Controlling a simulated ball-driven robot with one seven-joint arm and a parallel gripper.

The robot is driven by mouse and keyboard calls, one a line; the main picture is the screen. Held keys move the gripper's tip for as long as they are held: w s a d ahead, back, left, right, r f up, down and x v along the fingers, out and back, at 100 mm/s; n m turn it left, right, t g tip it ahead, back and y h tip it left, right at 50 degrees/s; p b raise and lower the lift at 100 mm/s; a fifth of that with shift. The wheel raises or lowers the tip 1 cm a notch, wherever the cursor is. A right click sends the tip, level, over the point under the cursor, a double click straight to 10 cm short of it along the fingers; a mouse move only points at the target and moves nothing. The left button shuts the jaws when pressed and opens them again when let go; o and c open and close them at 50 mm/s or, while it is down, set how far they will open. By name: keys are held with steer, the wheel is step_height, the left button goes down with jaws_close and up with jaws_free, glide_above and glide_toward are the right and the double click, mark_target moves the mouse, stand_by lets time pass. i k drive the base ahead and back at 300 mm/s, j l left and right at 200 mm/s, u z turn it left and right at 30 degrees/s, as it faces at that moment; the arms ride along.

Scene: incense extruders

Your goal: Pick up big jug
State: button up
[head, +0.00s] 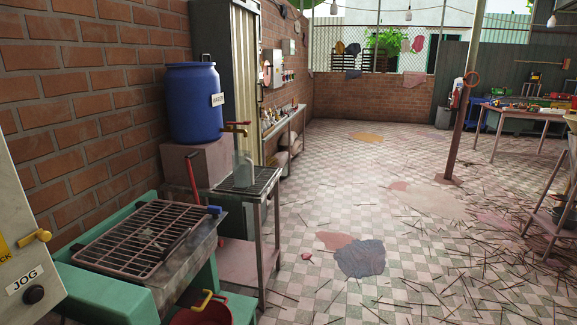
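A pale grey jug-like container (243,172) stands upright on the dark slatted top of a small metal stand (261,183). It is below and close to a brass tap with a red handle (235,127). It is the only jug I can make out, and it is small in the picture, so its handle side is not clear. My gripper is not in view.
A blue barrel (193,105) sits on a block (197,160) behind the stand. A green machine with a wire rack (147,237) is in front, with a red bucket (201,312) below. Scattered sticks and stains lie on the otherwise open tiled floor (345,200) at right.

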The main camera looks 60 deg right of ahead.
mark_target(243, 166)
steer(key=z, duration=1.15)
steer(key=u, duration=0.35)
steer(key=i+l+u, duration=0.5)
steer(key=l+u, duration=0.15)
steer(key=u, duration=0.2)
